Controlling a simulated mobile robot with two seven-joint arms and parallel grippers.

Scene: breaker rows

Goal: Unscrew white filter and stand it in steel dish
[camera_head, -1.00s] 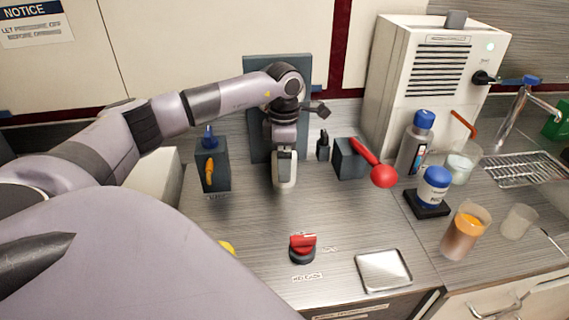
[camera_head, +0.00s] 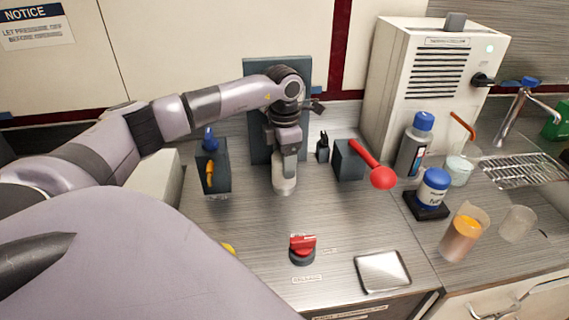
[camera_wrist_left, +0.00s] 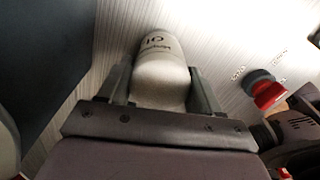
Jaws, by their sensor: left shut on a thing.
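The white filter (camera_head: 284,186) hangs below my left gripper (camera_head: 284,168) in front of the dark grey back plate (camera_head: 262,70). In the left wrist view the filter (camera_wrist_left: 161,68) is a pale cylinder with dark lettering, held between the two fingers of my left gripper (camera_wrist_left: 160,82). The gripper is shut on it. The filter's upper end is hidden by the gripper, so I cannot tell whether it still touches its mount. The steel dish (camera_head: 382,271), a shallow square tray, lies empty at the counter's front edge, to the right.
A red knob (camera_head: 302,249) stands between filter and dish. A box with a red-balled lever (camera_head: 366,163) is right of the filter; a box with blue and yellow handles (camera_head: 211,168) is left. Bottles and an orange-filled beaker (camera_head: 463,235) stand farther right.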

